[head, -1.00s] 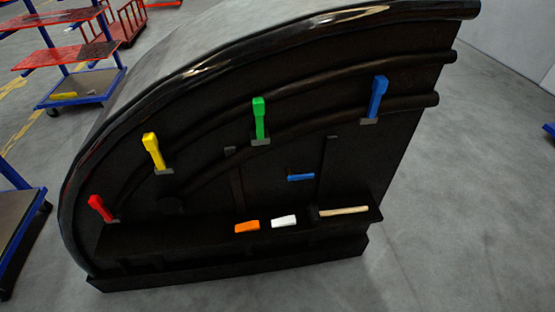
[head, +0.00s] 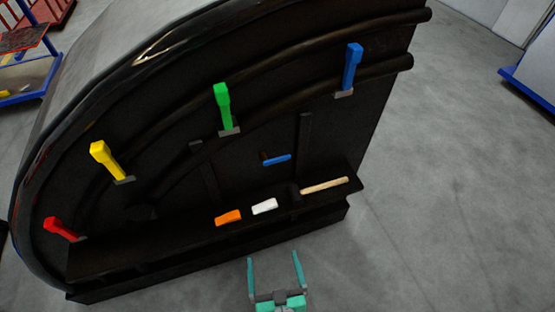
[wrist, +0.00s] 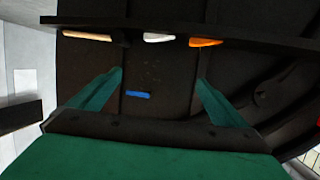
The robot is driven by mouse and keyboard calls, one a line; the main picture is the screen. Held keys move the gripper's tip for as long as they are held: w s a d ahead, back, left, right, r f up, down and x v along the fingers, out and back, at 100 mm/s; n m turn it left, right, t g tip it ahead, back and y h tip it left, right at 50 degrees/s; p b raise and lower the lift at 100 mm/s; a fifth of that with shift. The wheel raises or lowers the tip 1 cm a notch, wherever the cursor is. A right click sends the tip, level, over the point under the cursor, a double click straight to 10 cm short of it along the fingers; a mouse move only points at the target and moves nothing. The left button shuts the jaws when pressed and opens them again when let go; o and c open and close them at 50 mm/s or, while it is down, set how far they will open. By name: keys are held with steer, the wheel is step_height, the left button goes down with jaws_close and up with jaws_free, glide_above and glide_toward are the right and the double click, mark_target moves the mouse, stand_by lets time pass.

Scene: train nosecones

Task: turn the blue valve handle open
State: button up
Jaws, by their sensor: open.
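A short blue handle (head: 277,160) lies nearly level on the dark nosecone panel, above the shelf. In the wrist view this blue handle (wrist: 138,94) shows between my fingers, left of centre. A second blue handle (head: 351,68) stands nearly upright on a grey base at the upper right of the panel. I cannot tell for certain which one is the valve handle. My gripper (head: 272,256) is open and empty at the bottom of the head view, in front of the panel and apart from both. Its two teal fingers also frame the wrist view (wrist: 160,75).
Green (head: 223,106), yellow (head: 106,160) and red (head: 61,229) handles stick out along the curved panel. The dark shelf (head: 180,240) carries an orange block (head: 228,217), a white block (head: 264,206) and a wooden-handled hammer (head: 324,186).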

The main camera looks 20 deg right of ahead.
steer(key=w+d+r+t+y, duration=0.15)
steer(key=w+d, duration=0.45)
steer(key=w, duration=0.7)
steer(key=n+t+y, duration=0.1)
steer(key=n+t, duration=0.1)
glide_toward(278, 161)
steer(key=w, duration=1)
steer(key=shift+w+a, duration=0.25)
steer(key=shift+w, duration=0.1)
steer(key=c, duration=1.5)
